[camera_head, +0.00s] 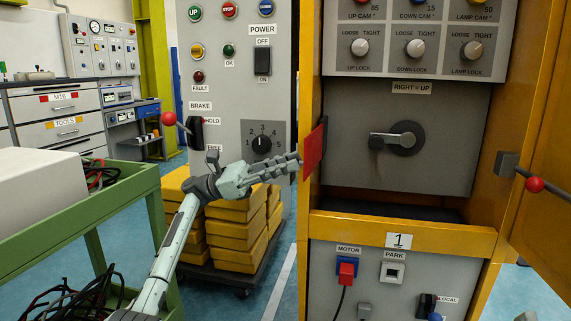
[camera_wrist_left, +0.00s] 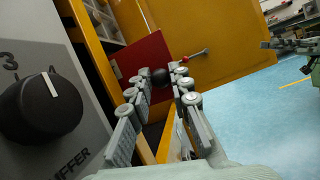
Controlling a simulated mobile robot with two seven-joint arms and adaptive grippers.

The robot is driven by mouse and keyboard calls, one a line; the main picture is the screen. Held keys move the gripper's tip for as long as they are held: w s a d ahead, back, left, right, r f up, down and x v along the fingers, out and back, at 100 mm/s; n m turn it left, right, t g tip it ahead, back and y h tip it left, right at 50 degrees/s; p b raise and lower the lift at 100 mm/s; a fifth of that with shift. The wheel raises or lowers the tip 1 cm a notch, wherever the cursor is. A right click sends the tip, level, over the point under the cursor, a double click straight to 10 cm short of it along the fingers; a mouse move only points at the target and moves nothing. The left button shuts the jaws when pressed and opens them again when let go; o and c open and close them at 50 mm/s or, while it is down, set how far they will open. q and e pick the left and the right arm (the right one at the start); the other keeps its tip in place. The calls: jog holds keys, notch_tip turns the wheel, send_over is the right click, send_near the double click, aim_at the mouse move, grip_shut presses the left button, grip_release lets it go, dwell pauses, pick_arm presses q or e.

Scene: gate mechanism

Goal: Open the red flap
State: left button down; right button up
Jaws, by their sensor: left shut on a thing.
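The red flap (camera_head: 314,149) stands out edge-on from the left side of the yellow cabinet in the head view. In the left wrist view the red flap (camera_wrist_left: 142,58) shows its face, with a black knob (camera_wrist_left: 160,77) in front of it. My left gripper (camera_head: 296,161) reaches in from the left to the flap. In the left wrist view its fingertips (camera_wrist_left: 167,79) are closed in around the knob. The fingers partly hide the flap's lower part. A grey-green gripper shape, likely my right one (camera_wrist_left: 283,45), shows small at the right of the left wrist view; its fingers are unclear.
The yellow cabinet (camera_head: 400,232) holds grey panels and a black-and-grey handle (camera_head: 402,138). Its yellow door (camera_head: 546,200) stands open at right. A grey control box (camera_head: 228,90) and stacked yellow blocks (camera_head: 235,228) are behind my left arm. A green cart (camera_head: 110,205) is at left.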

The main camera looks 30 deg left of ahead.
pick_arm(q)
jog(key=c, duration=1.7)
grip_release()
jog(key=shift+w+a+r+n+t, duration=0.1)
jog(key=shift+w+a+n+t, duration=0.1)
jog(key=shift+w+n+t, duration=0.15)
jog(key=shift+o, duration=0.3)
jog(key=shift+w+d, duration=0.1)
jog(key=shift+w, duration=0.05)
jog(key=v, duration=1.2)
